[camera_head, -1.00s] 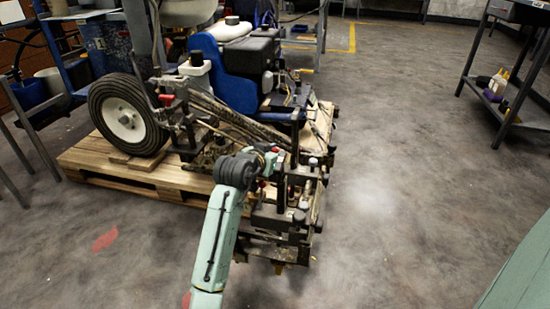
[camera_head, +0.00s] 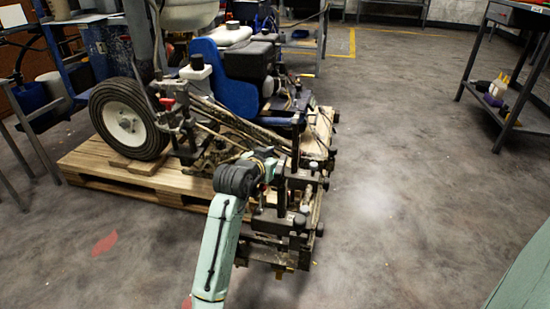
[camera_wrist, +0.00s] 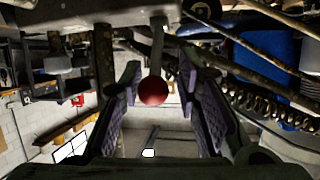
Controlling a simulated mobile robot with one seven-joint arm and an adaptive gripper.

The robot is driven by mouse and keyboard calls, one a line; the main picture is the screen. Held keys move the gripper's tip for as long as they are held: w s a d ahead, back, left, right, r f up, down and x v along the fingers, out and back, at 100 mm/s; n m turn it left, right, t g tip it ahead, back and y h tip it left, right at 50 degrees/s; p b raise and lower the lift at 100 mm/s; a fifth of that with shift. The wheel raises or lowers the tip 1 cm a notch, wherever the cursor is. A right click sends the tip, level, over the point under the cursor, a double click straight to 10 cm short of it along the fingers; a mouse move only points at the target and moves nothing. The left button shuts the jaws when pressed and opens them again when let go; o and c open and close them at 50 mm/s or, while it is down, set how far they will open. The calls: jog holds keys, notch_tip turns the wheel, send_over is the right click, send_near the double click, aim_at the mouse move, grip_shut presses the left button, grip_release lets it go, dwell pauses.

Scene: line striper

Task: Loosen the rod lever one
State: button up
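The line striper (camera_head: 232,75) stands on a wooden pallet, its front frame reaching out past the pallet's right end. In the wrist view a lever with a dark red ball knob (camera_wrist: 153,91) hangs on a flat grey stem between the fingers of my gripper (camera_wrist: 158,88). The fingers are open, with a gap on both sides of the knob. I cannot tell whether this is rod lever one. In the head view my arm reaches to the front frame, and the gripper's fingertips are hidden among the frame parts.
Frame bars and a coil spring (camera_wrist: 262,103) lie close to the right of my fingers. The wooden pallet (camera_head: 150,180) is under the machine. A shelf table (camera_head: 510,100) stands at the right. The floor (camera_head: 420,200) right of the machine is clear.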

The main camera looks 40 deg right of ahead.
notch_tip(320, 180, up, 10)
dwell(0.6)
dwell(0.4)
